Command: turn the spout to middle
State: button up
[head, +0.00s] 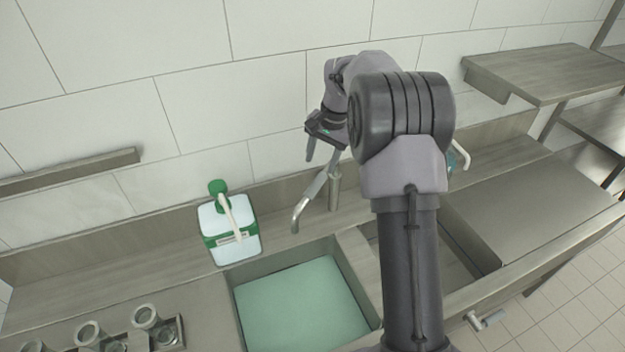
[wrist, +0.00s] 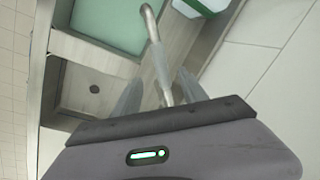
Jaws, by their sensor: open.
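The metal spout (head: 308,203) rises from its post (head: 334,188) on the ledge behind the sinks. Its bent tip points left and forward, over the back edge of the left sink (head: 238,297). My gripper (head: 322,158) is open, above and behind the spout near its post. In the wrist view the spout (wrist: 154,42) runs between my two fingers (wrist: 160,94), with its tip toward the green-filled sink. I cannot tell whether a finger touches it. My arm hides part of the right sink in the head view.
A white and green pump bottle (head: 230,228) stands left of the spout. The right sink (wrist: 92,88) shows its drain in the wrist view. Cup holders (head: 130,335) sit at front left. The tiled wall is close behind my gripper. A shelf (head: 545,72) is at upper right.

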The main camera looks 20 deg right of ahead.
aim_at(315, 185)
jog(key=f, duration=0.3)
jog(key=w+f, duration=0.1)
jog(key=f, duration=0.3)
jog(key=w+a+f, duration=0.1)
jog(key=f, duration=0.3)
jog(key=shift+f, duration=0.1)
grip_shut()
dwell(0.9)
